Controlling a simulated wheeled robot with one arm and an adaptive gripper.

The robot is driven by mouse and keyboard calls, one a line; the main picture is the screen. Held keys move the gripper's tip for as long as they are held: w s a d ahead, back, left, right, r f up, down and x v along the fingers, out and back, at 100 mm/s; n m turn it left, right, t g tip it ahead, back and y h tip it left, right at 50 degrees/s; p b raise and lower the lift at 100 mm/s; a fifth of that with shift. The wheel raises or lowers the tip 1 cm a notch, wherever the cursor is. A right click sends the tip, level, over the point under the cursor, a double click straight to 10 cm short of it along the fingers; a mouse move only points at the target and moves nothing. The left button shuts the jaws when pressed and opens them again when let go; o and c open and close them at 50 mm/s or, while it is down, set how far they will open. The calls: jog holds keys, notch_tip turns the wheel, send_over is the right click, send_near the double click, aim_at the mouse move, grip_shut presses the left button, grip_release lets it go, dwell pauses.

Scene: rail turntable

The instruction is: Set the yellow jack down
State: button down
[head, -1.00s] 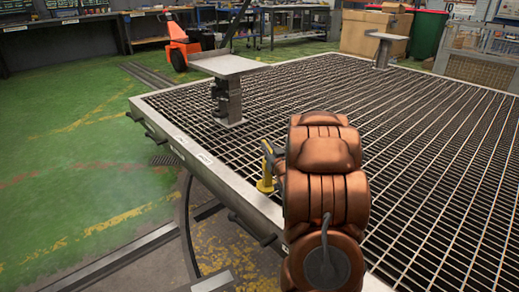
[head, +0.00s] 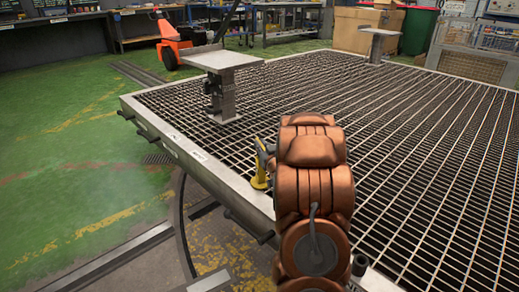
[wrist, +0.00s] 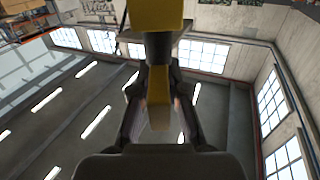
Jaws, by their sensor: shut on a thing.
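The yellow jack (head: 259,176) shows in the head view just left of my arm, near the left edge of the grated platform (head: 166,137). Its lower end is at or very close to the grating; I cannot tell whether it touches. My gripper (head: 264,150) is at its upper part, partly hidden by my copper-coloured arm. In the wrist view the jack's yellow body (wrist: 158,85) stands between the two dark fingers of my gripper (wrist: 160,120), which are shut on it. Part of the jack is hidden by the fingers.
A metal post with a flat top plate (head: 222,60) stands on the grating behind the jack. A similar stand (head: 377,45) is farther back. An orange machine (head: 175,42) is on the green floor. The grating right of my arm is clear.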

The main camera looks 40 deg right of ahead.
dwell(0.3)
jog(key=c, duration=1.2)
grip_release()
jog(key=shift+r, duration=0.1)
